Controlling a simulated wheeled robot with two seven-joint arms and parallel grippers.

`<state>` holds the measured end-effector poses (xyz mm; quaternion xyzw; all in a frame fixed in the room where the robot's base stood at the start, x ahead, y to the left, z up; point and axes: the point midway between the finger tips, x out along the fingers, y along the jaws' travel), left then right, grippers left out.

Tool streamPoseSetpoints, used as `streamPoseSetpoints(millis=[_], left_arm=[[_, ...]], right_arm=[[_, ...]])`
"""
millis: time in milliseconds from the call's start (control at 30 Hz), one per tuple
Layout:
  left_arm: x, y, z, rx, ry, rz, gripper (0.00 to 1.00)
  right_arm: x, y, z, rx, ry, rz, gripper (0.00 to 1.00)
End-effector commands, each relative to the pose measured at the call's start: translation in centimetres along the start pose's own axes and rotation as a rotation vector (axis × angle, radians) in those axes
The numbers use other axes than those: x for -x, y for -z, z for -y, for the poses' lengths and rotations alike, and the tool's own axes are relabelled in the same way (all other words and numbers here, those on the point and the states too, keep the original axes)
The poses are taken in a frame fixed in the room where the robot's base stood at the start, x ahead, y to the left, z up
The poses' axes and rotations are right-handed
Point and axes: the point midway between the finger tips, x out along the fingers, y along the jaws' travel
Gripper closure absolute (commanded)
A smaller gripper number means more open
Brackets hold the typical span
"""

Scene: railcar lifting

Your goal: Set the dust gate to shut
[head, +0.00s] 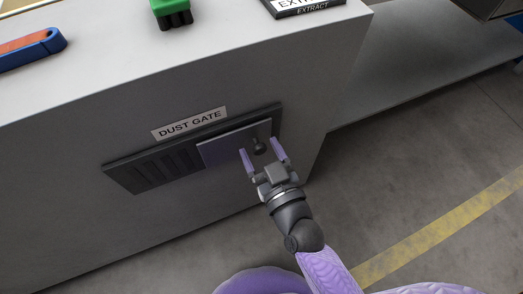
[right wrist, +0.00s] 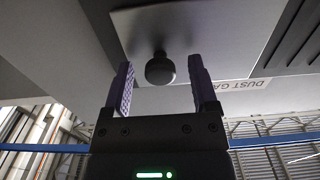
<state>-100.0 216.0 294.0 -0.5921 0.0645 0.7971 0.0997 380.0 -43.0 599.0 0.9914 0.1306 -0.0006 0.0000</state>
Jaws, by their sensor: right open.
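The dust gate is a dark frame (head: 124,175) on the side of a grey cabinet, under a "DUST GATE" label (head: 189,123). Its grey sliding plate (head: 222,148) covers the right part of the frame, and dark slots (head: 165,166) lie bare on the left. A dark round knob (head: 259,147) stands out from the plate; in the right wrist view the knob (right wrist: 160,70) shows close up. My right gripper (head: 262,154) is open, its purple fingers on either side of the knob with gaps between. My left gripper is not in view.
On the cabinet top (head: 100,75) lie a blue and orange tool (head: 32,48), a green brush-like block (head: 172,13) and a black "EXTRACT" sign (head: 305,6). A grey ledge (head: 420,55) extends to the right. The floor with a yellow stripe (head: 440,234) is clear.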

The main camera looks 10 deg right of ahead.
Motion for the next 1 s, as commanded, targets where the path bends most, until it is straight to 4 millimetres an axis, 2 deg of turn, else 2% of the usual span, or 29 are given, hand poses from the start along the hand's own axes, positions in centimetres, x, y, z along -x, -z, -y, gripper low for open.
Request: streamPoseSetpoints(millis=[133,400,500,1000], left_arm=[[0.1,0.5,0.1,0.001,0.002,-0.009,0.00],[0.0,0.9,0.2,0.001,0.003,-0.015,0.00],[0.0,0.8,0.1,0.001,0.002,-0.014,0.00],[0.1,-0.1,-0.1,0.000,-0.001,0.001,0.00]], right_arm=[[0.0,0.1,0.0,0.000,0.000,-0.001,0.25],[0.0,0.1,0.0,0.001,-0.001,-0.001,0.82],[0.1,0.1,0.0,0.001,-0.001,-0.001,1.00],[0.1,0.0,0.0,0.001,-0.001,0.000,1.00]])
